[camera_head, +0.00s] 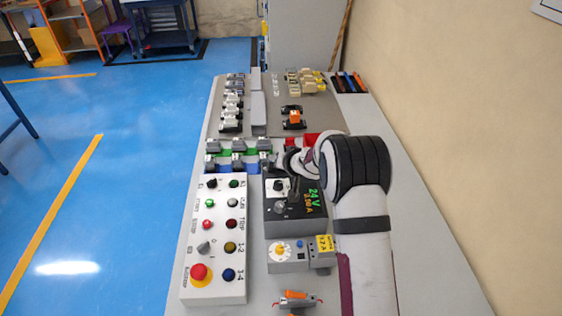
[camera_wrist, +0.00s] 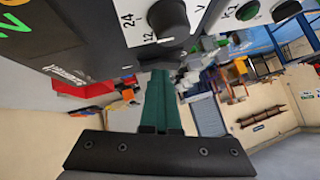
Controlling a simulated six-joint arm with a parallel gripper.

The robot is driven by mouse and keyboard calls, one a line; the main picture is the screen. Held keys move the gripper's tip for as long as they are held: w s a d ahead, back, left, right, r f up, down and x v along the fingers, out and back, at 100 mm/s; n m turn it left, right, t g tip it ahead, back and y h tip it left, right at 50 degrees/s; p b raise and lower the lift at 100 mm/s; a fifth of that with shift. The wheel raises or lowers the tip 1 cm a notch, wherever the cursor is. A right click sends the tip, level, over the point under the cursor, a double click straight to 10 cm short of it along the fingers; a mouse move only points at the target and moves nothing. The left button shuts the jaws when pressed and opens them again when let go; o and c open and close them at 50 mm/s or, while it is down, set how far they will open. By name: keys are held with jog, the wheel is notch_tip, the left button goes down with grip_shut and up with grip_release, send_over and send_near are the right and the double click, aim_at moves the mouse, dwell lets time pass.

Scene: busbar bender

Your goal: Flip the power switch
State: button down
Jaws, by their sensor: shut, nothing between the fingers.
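The black power supply (camera_head: 284,228) stands in the middle of the bench, with a lit display (camera_head: 313,202) reading 24 V and an amp value. A black knob (camera_head: 278,186) sits on its white plate; this knob (camera_wrist: 168,18) and the 12 and 24 marks show large at the top of the wrist view. My gripper (camera_head: 293,185) is over the power supply, beside the knob plate. Its dark green fingers (camera_wrist: 160,80) are together and empty, with the tips just below the supply's edge in the wrist view. I cannot make out a separate power switch or any contact.
A white control box (camera_head: 222,287) with buttons, knobs and a red emergency stop (camera_head: 199,272) stands just left. A grey timer with a dial (camera_head: 280,250) is in front. Terminal blocks (camera_head: 238,146) and small parts lie behind.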

jog(key=r, duration=0.1)
jog(key=d+r, duration=0.1)
jog(key=r, duration=0.2)
jog(key=shift+s+d+r, duration=0.2)
jog(key=shift+d, duration=0.1)
jog(key=v, duration=0.9)
jog(key=shift+s, duration=0.2)
jog(key=shift+a, duration=0.1)
jog(key=shift+a+r, duration=0.15)
jog(key=shift+a, duration=0.4)
jog(key=shift+w, duration=0.1)
